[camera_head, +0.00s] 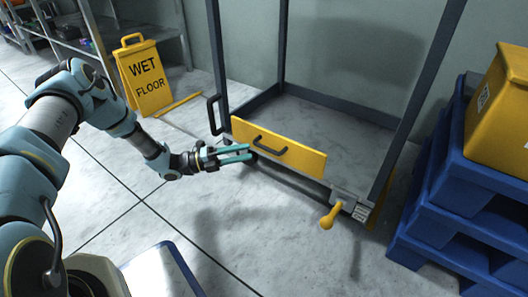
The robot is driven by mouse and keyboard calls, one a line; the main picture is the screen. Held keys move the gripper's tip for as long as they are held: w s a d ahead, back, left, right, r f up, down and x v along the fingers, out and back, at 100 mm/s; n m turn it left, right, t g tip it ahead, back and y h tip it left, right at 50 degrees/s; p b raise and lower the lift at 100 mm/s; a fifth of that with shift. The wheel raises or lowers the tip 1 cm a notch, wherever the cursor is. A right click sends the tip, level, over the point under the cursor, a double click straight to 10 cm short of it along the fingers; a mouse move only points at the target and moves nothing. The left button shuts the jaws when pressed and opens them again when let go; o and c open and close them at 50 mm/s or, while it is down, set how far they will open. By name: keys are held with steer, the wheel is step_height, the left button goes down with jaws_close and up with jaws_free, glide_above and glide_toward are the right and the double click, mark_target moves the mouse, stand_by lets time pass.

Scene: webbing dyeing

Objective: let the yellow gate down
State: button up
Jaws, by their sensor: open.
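The yellow gate (300,157) is a flat yellow panel with a dark bar handle (268,146). It stands upright along the front edge of a grey framed platform (330,134). My gripper (249,153) is open, with teal fingers pointing right at the left end of the gate. The fingertips are close to the left part of the dark handle. I cannot tell whether they touch it or the gate.
A yellow crank handle (331,215) sticks out at the platform's front right corner. Dark posts (217,58) rise around the platform. Blue pallets (447,190) with a yellow container (500,110) stand right. A wet floor sign (146,76) stands back left. Floor in front is clear.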

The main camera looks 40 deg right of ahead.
mark_target(265, 148)
steer(key=shift+b+x, duration=1.15)
steer(key=shift+x, duration=2.65)
jaws_close()
